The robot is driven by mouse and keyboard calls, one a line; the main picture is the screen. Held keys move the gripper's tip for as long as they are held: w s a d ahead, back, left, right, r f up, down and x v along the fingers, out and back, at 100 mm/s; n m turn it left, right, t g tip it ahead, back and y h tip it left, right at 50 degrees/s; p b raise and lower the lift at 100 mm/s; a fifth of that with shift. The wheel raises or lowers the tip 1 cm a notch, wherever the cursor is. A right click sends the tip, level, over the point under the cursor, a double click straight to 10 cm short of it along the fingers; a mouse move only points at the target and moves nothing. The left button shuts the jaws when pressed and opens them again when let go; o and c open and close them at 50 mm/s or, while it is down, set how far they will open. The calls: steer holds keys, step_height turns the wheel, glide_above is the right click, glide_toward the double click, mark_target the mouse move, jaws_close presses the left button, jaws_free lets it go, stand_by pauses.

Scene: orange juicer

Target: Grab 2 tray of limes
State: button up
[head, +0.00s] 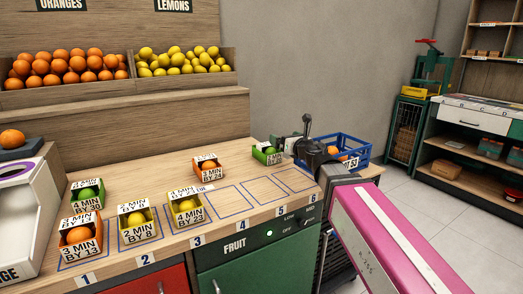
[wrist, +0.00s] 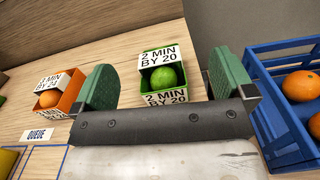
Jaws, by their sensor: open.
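A green tray with one lime, labelled "2 MIN BY 20" (wrist: 166,98), sits on the wooden counter at the back right. In the head view this tray (head: 260,156) is partly beside my arm. My gripper (wrist: 163,62) is open and empty, with a green-padded finger on either side of this tray in the wrist view. I cannot tell how far above the counter the fingers are. A second green lime tray (head: 88,203), labelled "4 MIN BY 30", stands at the left end of the counter.
An orange tray (wrist: 65,105) stands left of the gripper. A blue crate (wrist: 277,110) with oranges is close on the right. Lemon trays (head: 139,233) and another orange tray (head: 82,248) stand at the front left. Outlined counter squares near 4 to 6 are clear.

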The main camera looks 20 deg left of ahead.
mark_target(270, 150)
steer(key=shift+n+g, duration=0.3)
steer(key=shift+n, duration=0.3)
steer(key=f, duration=0.2)
steer(key=a+f, duration=0.1)
steer(key=f, duration=0.4)
steer(key=shift+s+a+f, duration=0.25)
steer(key=shift+f, duration=0.05)
steer(key=shift+x, duration=3.85)
steer(key=c, duration=0.8)
